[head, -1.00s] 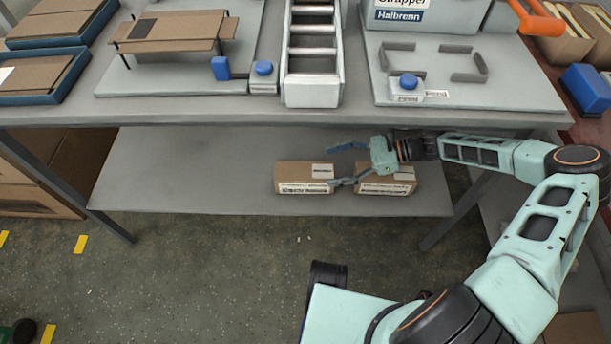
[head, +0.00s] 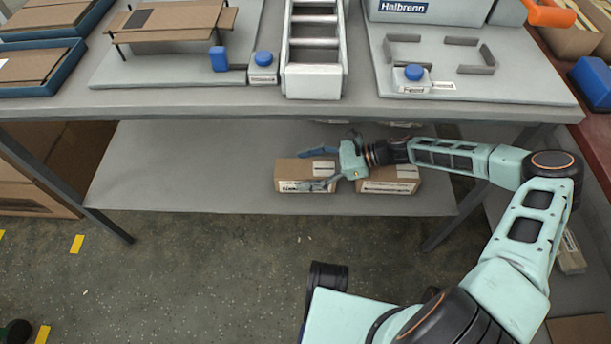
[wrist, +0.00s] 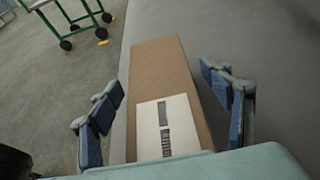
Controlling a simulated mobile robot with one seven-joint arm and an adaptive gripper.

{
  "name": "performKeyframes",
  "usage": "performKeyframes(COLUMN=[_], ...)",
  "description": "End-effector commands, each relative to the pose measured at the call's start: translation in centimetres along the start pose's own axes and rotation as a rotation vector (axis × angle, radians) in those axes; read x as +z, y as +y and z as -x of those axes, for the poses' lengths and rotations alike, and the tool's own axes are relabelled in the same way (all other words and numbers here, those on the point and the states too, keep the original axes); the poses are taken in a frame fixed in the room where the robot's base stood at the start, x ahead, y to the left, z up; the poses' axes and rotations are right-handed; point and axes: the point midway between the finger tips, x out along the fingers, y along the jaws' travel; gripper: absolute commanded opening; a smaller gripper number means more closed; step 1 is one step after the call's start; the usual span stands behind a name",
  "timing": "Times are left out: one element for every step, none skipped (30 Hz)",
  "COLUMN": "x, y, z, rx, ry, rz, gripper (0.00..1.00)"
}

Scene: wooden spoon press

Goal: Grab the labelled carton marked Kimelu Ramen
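Two brown cartons lie side by side on the lower shelf in the head view, a left carton (head: 306,172) and a right carton (head: 390,181). Both have printed labels, too small to read here. My gripper (head: 318,166) is over the left carton, with its palm near the gap between the two. In the wrist view the left carton (wrist: 160,72) lies between the open fingers of my gripper (wrist: 168,105). Gaps show on both sides of it. Its white label (wrist: 165,128) is sideways and unreadable. Part of the carton is hidden behind my gripper body.
The lower shelf (head: 200,170) is clear left of the cartons. The worktable (head: 200,105) above overhangs it, with table legs at both sides. A green wheeled cart (wrist: 75,15) stands on the floor in the wrist view.

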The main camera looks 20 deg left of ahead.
Motion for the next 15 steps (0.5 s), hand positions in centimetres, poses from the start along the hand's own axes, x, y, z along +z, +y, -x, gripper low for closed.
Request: performKeyframes(x=[0.01, 0.0, 0.01, 0.0, 0.01, 0.0, 0.0, 0.0, 0.0, 0.0, 0.0, 0.0, 0.0, 0.0, 0.09], y=[0.0, 0.0, 0.0, 0.0, 0.0, 0.0, 0.0, 0.0, 0.0, 0.0, 0.0, 0.0, 0.0, 0.0, -0.01], z=[0.02, 0.02, 0.02, 0.02, 0.03, 0.03, 0.03, 0.03, 0.03, 0.03, 0.03, 0.04, 0.04, 0.04, 0.04], rx=[0.0, 0.0, 0.0, 0.0, 0.0, 0.0, 0.0, 0.0, 0.0, 0.0, 0.0, 0.0, 0.0, 0.0, 0.0], ry=[0.0, 0.0, 0.0, 0.0, 0.0, 0.0, 0.0, 0.0, 0.0, 0.0, 0.0, 0.0, 0.0, 0.0, -0.001], rz=[0.0, 0.0, 0.0, 0.0, 0.0, 0.0, 0.0, 0.0, 0.0, 0.0, 0.0, 0.0, 0.0, 0.0, 0.001], gripper=[0.67, 0.64, 0.59, 0.56, 0.53, 0.48, 0.45, 0.42, 0.37, 0.34, 0.31, 0.26, 0.23, 0.2, 0.18])
